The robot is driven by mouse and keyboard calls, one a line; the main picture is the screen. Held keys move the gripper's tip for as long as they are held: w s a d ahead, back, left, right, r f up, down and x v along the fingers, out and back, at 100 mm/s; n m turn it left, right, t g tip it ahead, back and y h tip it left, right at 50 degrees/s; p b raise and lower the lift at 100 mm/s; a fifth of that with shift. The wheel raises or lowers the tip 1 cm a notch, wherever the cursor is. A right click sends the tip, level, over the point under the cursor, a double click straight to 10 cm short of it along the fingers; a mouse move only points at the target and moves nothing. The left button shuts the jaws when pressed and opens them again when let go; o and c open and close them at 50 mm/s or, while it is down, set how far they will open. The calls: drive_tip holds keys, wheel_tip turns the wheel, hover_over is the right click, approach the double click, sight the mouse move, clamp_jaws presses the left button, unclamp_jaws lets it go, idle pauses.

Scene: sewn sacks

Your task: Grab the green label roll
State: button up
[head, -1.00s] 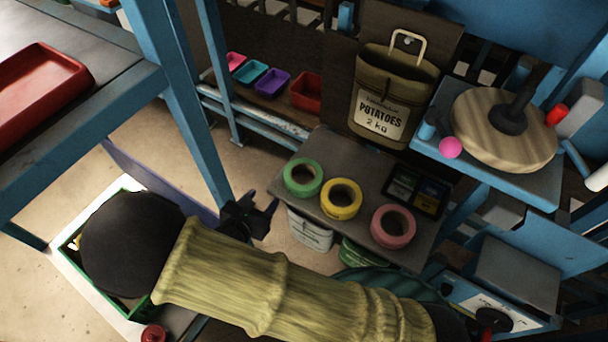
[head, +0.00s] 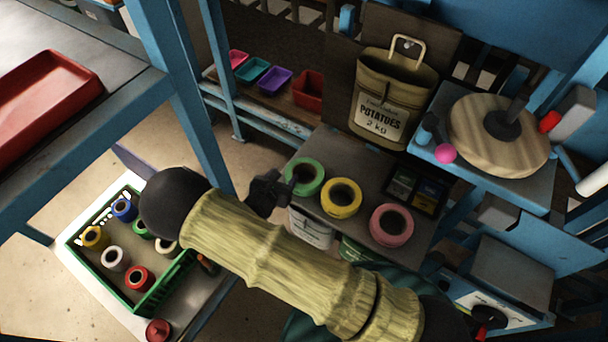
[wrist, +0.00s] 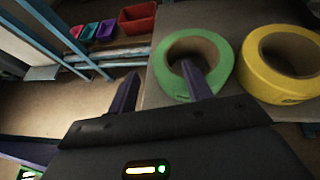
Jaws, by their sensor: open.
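The green label roll (head: 305,187) lies flat at the left end of a grey shelf (head: 365,180), beside a yellow roll (head: 341,208). My gripper (head: 283,182) is open at the left edge of the green roll. In the wrist view the green roll (wrist: 165,72) is ahead of my gripper (wrist: 158,85). One finger overlaps the roll's hole and near wall; the other finger is left of the roll, past the shelf edge. I cannot tell whether the fingers touch the roll.
A pink roll (head: 391,226) lies further right on the shelf. Behind the shelf hangs a potato sack (head: 386,98). A green crate (head: 80,262) with several thread spools stands at lower left. A blue post (head: 200,110) rises left of the gripper.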

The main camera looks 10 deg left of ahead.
sight(289, 170)
drive_tip(key=shift+s, duration=0.2)
drive_tip(key=shift+w, duration=0.1)
drive_tip(key=shift+f+p+x, duration=0.25)
drive_tip(key=shift+p+x, duration=0.7)
drive_tip(key=shift+x, duration=1.6)
drive_tip(key=shift+a, duration=0.1)
clamp_jaws()
